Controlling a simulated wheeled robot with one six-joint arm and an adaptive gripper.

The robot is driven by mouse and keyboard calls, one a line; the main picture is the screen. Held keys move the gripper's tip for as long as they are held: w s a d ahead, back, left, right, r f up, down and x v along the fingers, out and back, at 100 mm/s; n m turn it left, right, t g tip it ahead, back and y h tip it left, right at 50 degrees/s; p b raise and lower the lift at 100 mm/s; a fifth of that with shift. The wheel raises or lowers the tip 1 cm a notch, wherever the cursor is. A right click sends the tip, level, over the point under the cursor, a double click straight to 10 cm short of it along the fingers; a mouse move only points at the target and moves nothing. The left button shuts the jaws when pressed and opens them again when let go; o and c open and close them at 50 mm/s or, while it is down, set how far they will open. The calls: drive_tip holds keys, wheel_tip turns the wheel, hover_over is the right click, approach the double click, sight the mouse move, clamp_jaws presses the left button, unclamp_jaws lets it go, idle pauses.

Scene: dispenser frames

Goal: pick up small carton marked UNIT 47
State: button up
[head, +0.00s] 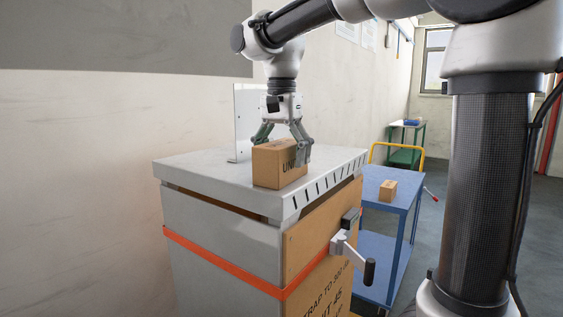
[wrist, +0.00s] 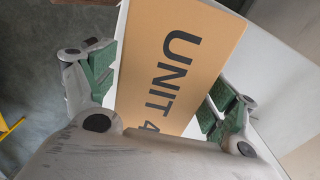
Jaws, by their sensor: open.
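A small brown carton (head: 272,167) sits on top of a grey dispenser cabinet (head: 215,172). In the wrist view the carton (wrist: 195,45) shows "UNIT 4" in dark letters; the rest of the number is hidden by my gripper's body. My gripper (head: 284,141) points down over the carton, with its fingers on either side of it. It also shows in the wrist view (wrist: 160,98), with green pads left and right of the carton and gaps beside it. The jaws are open and hold nothing.
An upright pale plate (head: 242,105) stands behind the carton. A crank handle (head: 369,270) juts from the cabinet's front. A blue cart (head: 387,204) to the right holds another small carton (head: 388,189). A green table (head: 408,136) stands farther back.

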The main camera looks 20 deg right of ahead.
drive_tip(key=shift+f, duration=0.55)
drive_tip(key=c, duration=1.4)
